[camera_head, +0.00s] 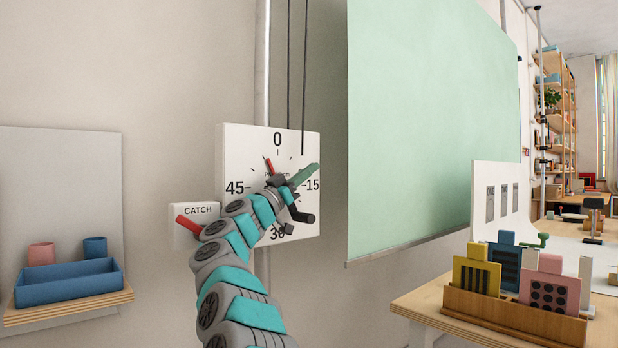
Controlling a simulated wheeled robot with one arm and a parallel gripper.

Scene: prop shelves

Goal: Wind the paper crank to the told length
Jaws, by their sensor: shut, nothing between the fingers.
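A white dial board (228,150) is on the wall left of centre, marked 0, 15, 45 and a partly hidden 30. A thin red hand (268,164) points just left of 0. A wider green hand (304,174) points up and right, just above 15. A dark crank (299,214) shows at lower right of the dial; its inner end is hidden behind my gripper. My gripper (283,187) is shut in front of the dial's middle; I cannot tell whether it touches the crank. A CATCH plate (198,210) with a red lever (188,227) sits left of the dial. Pale green paper (430,120) hangs at right.
A wall shelf (70,312) with a blue tray (68,287) and two cups is at left. A wooden table (425,306) at lower right holds a rack (510,319) of coloured cards. Two cords hang above the dial, near a vertical pole (262,60).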

